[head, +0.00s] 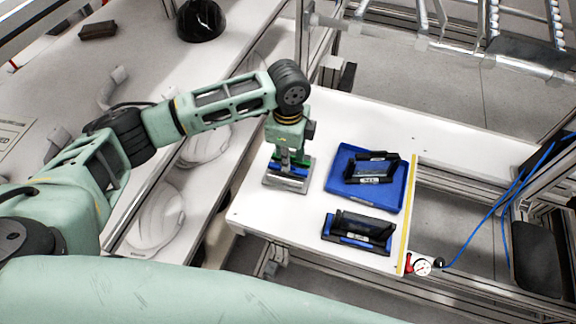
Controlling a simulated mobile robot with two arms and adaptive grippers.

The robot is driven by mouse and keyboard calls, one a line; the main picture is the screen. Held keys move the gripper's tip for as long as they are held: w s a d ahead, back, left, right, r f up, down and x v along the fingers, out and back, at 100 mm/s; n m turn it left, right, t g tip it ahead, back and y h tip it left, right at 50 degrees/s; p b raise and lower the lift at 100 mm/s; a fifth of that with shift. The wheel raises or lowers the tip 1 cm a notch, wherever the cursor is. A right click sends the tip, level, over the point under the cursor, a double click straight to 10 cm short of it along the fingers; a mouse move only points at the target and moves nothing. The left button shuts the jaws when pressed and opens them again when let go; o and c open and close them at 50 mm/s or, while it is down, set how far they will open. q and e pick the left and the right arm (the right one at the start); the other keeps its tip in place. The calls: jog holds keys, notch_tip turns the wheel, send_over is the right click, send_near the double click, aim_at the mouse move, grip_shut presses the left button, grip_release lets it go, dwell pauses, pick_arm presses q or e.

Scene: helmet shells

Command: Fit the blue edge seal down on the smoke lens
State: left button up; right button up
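My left gripper (288,163) points down over a grey metal block (286,184) at the left of the white table. A small blue strip (290,171) shows at its fingertips, with a bit of green beside it; it may be the blue edge seal. The fingers are too small and partly covered to tell whether they grip it. A dark smoke-coloured lens (370,172) in a black holder stands on a blue mat (338,184), right of the gripper. Another dark lens piece (365,226) sits on a blue base (340,240) near the front edge. My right gripper is out of view.
The white table (270,220) has a yellow strip (409,215) along its right edge. A small dial gauge (422,266) is at the front right corner. Pale shells (156,214) lie on the left bench. The table is clear behind the mat.

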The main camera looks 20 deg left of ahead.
aim_at(272, 166)
pick_arm(q)
jog(key=shift+f, duration=1.65)
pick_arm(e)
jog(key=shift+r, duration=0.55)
pick_arm(q)
jog(key=shift+a, duration=0.1)
grip_shut()
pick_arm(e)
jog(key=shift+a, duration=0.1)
